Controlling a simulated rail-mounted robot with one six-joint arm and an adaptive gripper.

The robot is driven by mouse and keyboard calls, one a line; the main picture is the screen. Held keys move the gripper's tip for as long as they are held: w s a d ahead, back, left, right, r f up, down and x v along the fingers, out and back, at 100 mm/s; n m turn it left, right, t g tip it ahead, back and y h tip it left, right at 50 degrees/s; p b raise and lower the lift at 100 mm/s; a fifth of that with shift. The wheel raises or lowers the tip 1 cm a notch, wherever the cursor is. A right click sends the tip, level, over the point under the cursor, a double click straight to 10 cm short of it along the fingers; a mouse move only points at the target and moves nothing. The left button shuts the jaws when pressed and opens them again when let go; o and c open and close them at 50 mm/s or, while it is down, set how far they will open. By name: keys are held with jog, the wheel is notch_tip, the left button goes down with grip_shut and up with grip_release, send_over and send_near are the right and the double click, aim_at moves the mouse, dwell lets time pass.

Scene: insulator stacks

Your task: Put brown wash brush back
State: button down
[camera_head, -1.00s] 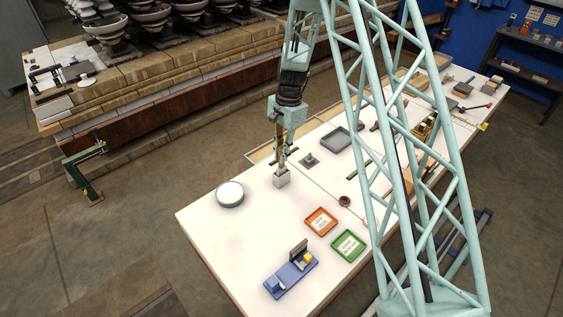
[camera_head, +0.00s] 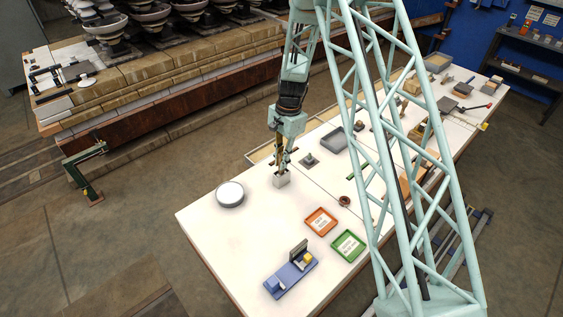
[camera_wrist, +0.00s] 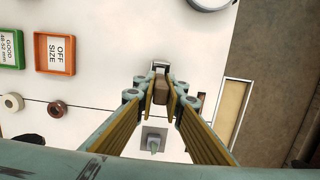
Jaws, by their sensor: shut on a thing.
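My gripper (camera_wrist: 161,95) is shut on the brown wash brush (camera_wrist: 161,91); in the wrist view only a brown block-like part of it shows between the fingertips. In the head view my gripper (camera_head: 282,168) points down at a small grey holder (camera_head: 281,181) on the white table. The holder's rim also shows just beyond the fingertips in the wrist view (camera_wrist: 160,64). The brush's lower end is hidden, so I cannot tell how deep it sits in the holder.
A round pale dish (camera_head: 230,193) stands left of the holder. A grey plate with a stud (camera_head: 309,160) and a grey tray (camera_head: 335,140) lie behind. Orange (camera_head: 321,221) and green (camera_head: 348,245) trays and a blue fixture (camera_head: 291,274) are in front. The table's left front is clear.

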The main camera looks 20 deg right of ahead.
aim_at(284, 172)
jog(key=shift+f, duration=0.1)
jog(key=c, duration=2.7)
grip_release()
jog(key=shift+w+d+r, duration=0.1)
jog(key=shift+d+r, duration=0.15)
jog(key=shift+r, duration=1.8)
jog(key=shift+w+d+r, duration=0.1)
jog(key=shift+d+r, duration=0.1)
jog(key=shift+r, duration=1.8)
jog(key=shift+w+d+r, duration=0.1)
jog(key=shift+d+r, duration=0.15)
jog(key=shift+r, duration=1.8)
jog(key=shift+r, duration=0.1)
